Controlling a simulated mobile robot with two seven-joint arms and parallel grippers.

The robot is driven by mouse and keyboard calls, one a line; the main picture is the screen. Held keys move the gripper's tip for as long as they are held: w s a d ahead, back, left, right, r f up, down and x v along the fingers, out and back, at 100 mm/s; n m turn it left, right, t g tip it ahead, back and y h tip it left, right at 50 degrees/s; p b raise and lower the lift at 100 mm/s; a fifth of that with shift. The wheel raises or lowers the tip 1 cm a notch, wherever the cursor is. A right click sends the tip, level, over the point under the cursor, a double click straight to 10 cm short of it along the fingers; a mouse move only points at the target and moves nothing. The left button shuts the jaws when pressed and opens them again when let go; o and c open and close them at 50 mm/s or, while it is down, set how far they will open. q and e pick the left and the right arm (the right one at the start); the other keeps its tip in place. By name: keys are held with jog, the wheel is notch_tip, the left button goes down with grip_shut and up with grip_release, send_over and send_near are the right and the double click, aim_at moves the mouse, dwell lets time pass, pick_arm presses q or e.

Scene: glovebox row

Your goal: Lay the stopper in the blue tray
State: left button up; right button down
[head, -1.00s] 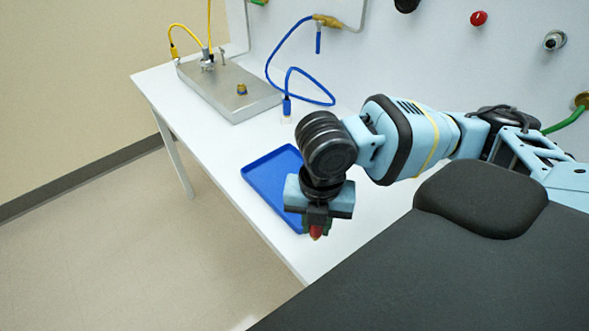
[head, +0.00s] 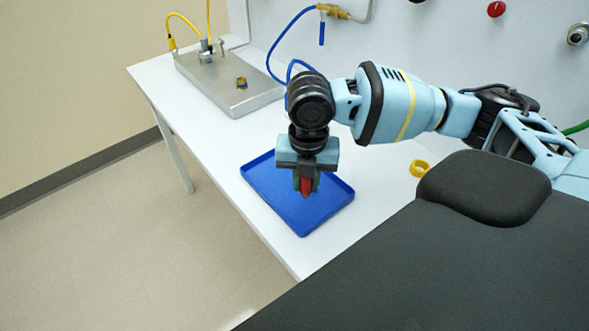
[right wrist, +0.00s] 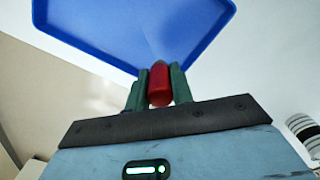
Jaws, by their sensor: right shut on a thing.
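The stopper (head: 306,186) is red and held between the green fingers of my right gripper (head: 306,184). In the right wrist view the stopper (right wrist: 160,84) sits between both fingertips of the right gripper (right wrist: 159,86), with the blue tray (right wrist: 130,22) beyond it. In the head view the blue tray (head: 325,207) lies flat on the white table, and the gripper with the stopper overlaps it from above. How high the stopper is over the tray is hard to tell. My left gripper is not in view.
A metal plate (head: 250,99) with fittings and a yellow cable stands at the table's far left. A blue hose (head: 283,42) hangs behind my right arm. A yellow ring (head: 420,168) lies on the table right of the tray. The table's front edge is close to the tray.

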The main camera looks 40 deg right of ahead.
jog(key=w, duration=0.2)
jog(key=w+d, duration=0.1)
jog(key=w, duration=0.1)
jog(key=w+d, duration=0.1)
jog(key=w, duration=0.2)
jog(key=shift+d+f, duration=0.15)
jog(key=shift+f, duration=1.95)
jog(key=shift+f, duration=0.15)
jog(key=c, duration=1.2)
grip_release()
jog(key=shift+s, duration=0.1)
notch_tip(320, 180, up, 12)
jog(key=shift+r, duration=0.2)
